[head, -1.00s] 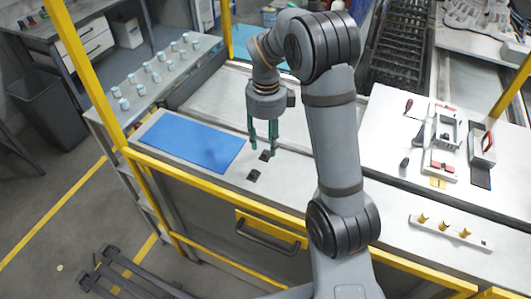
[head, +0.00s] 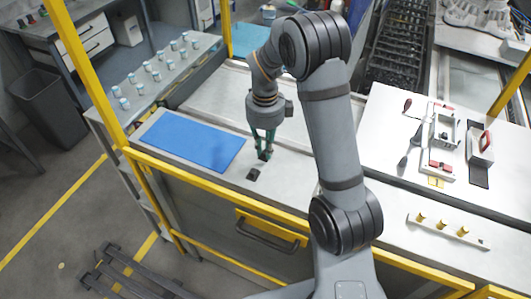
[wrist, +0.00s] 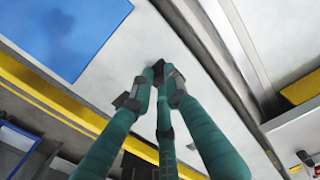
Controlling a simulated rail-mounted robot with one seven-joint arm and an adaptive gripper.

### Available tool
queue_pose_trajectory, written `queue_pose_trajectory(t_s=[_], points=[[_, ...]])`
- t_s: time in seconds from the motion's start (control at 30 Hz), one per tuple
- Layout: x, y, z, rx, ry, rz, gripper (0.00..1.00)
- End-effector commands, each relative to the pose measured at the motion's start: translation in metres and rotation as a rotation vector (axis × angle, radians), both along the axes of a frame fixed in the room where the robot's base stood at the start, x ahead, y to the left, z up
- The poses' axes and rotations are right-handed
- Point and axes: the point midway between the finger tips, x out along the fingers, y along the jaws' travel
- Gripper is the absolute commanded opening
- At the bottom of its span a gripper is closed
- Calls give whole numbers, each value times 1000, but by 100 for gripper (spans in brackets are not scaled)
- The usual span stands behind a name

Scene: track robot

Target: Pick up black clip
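Two small black clips are on the light bench to the right of the blue mat. The nearer black clip (head: 254,174) lies free, close to the bench's front edge. The farther black clip (head: 265,156) is between the tips of my green fingers. My gripper (head: 264,154) points down with its fingers drawn close together on this clip, at bench level. In the wrist view the green fingers of my gripper (wrist: 159,75) converge around a dark piece, the black clip (wrist: 158,68); the fingers hide part of it.
The blue mat (head: 193,139) lies left of my gripper. A yellow rail (head: 215,181) runs along the bench's front. The right table (head: 385,190) holds tools, a fixture and a strip with brass-coloured pegs (head: 447,231). Bench around the clips is clear.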

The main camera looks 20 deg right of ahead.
Motion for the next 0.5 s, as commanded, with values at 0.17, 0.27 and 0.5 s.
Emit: queue_pose_trajectory(t_s=[0.17, 0.27, 0.5], points=[[0, 0, 0, 0, 0, 0, 3], [0, 0, 0, 0, 0, 0, 3], [1, 0, 5, 0, -3, 1, 3]])
